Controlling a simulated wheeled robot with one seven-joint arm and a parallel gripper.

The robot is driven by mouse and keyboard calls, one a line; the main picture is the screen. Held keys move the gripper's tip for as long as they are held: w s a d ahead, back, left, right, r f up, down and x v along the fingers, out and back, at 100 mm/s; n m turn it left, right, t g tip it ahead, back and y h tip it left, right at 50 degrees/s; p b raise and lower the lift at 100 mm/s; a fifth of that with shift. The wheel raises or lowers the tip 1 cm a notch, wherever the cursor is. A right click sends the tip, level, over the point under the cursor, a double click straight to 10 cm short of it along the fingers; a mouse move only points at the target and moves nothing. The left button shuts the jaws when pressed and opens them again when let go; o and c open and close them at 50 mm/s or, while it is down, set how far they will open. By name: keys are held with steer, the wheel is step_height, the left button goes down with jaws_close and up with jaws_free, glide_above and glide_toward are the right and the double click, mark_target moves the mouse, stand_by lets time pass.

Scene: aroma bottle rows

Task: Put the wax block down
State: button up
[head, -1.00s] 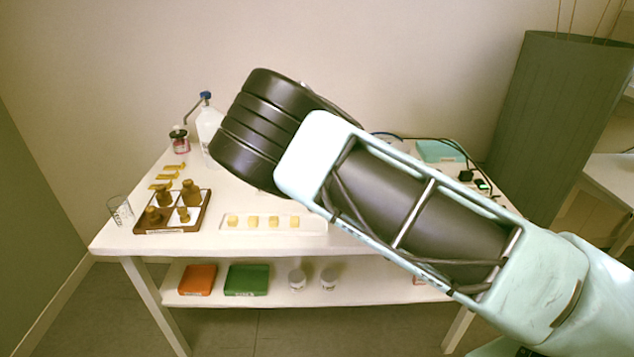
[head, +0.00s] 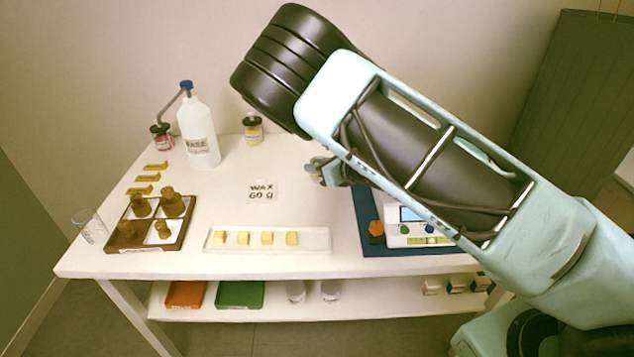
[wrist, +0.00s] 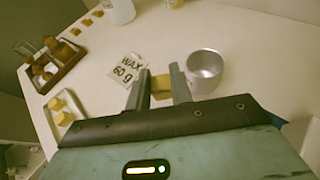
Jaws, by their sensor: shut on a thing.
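My gripper (wrist: 162,88) is shut on a yellow wax block (wrist: 160,84), which shows between its two fingers in the wrist view. The block is over or near the white table, to the left of a metal cup (wrist: 205,68); I cannot tell whether it touches the table. A card (wrist: 128,68) reading "WAX 60 g" lies just left of the fingers. In the head view my gripper (head: 323,170) is partly hidden behind my arm, right of the card (head: 262,191), and the held block cannot be made out.
A clear tray (head: 218,247) with several wax blocks lies at the table's front. A white bottle (head: 198,138) and jar (head: 253,130) stand behind. A blue mat (head: 367,212) with a scale (head: 408,228) is at right, partly behind my arm.

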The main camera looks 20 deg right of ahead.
mark_target(318, 197)
step_height(318, 197, down, 8)
steer(key=shift+r, duration=0.2)
steer(key=shift+f, duration=0.1)
steer(key=o, duration=0.9)
